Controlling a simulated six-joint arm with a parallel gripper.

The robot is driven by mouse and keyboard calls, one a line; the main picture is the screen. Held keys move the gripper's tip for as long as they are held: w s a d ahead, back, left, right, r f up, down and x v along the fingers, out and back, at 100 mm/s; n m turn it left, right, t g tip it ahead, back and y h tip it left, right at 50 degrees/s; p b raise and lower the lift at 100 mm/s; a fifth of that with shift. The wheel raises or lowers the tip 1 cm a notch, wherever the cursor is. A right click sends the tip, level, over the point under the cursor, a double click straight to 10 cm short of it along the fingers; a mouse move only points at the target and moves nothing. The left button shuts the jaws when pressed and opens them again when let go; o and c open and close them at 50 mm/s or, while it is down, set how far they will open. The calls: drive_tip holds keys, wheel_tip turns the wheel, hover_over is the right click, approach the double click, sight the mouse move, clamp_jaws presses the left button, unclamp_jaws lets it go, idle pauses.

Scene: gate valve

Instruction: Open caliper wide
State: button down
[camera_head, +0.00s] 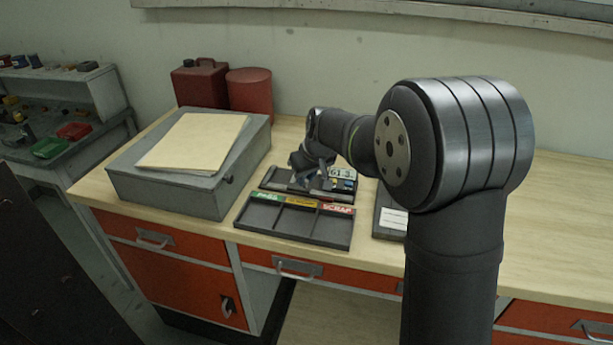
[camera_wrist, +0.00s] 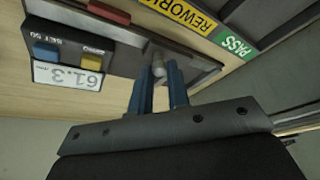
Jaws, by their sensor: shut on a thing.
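Beside the display are a blue button (camera_wrist: 46,52) and a yellow button (camera_wrist: 91,57); the printing there reads SET 50. My gripper (camera_head: 305,166) is down over the left part of the caliper. In the wrist view my gripper (camera_wrist: 159,78) has its two blue fingers shut on a small grey knob (camera_wrist: 158,69) of the caliper. The caliper's jaws are not clear in either view.
A tray (camera_head: 296,229) with green, yellow and red labels lies in front. A grey case (camera_head: 180,182) with folders (camera_head: 195,140) stands left, and red containers (camera_head: 249,95) behind. A dark item (camera_head: 389,216) with a white label is on the right. The far right bench is clear.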

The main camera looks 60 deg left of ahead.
drive_tip(key=shift+w+d, duration=0.4)
drive_tip(key=c, duration=1.4)
unclamp_jaws()
drive_tip(key=shift+r, duration=0.1)
drive_tip(key=v, duration=1.7)
drive_tip(key=shift+d, duration=0.15)
